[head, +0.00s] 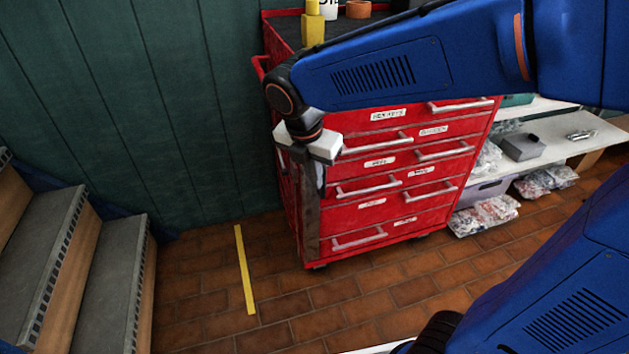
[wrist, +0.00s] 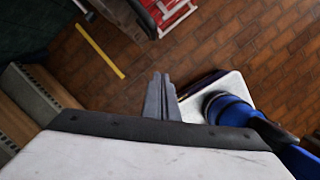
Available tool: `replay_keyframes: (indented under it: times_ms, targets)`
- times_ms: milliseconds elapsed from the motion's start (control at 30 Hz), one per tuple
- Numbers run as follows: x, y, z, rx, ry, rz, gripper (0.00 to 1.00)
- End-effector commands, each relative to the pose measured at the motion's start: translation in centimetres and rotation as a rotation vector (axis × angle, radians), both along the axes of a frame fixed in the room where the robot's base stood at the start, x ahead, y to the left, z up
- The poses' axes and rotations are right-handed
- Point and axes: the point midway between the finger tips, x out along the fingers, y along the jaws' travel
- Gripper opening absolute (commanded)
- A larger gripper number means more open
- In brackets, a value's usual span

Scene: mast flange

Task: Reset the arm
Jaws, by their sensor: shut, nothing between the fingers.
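My gripper (head: 319,178) hangs from the end of my blue arm in the head view, below a pale wrist block. It appears in front of the red tool cabinet's left front corner. In the wrist view my gripper's two grey fingers (wrist: 161,78) lie close together, with nothing between them. The fingers point over the brick floor and touch nothing that I can see.
The red tool cabinet (head: 375,215) stands against the green wall (head: 150,100). Steps (head: 110,285) are at left, and a yellow floor strip (head: 245,270) lies between. A white shelf (head: 570,140) with bagged items is at right. Brick floor (head: 290,310) in front is clear.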

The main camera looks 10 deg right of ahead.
Motion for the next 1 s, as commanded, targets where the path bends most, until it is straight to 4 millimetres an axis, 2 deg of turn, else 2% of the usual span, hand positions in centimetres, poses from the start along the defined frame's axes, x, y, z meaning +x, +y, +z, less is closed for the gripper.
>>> replay_keyframes:
  times_ms: [233, 367, 700, 1000]
  targets:
    - [-0.3, -0.5, 0.5, 0.011, -0.006, -0.037, 0.00]
    - [-1.1, -2.8, 1.0, 0.065, -0.039, -0.210, 0.00]
    - [-6.5, -11.3, 2.2, 0.327, -0.168, -1.032, 0.00]
    - [-12.2, -16.3, 1.7, 0.579, -0.254, -1.764, 0.00]
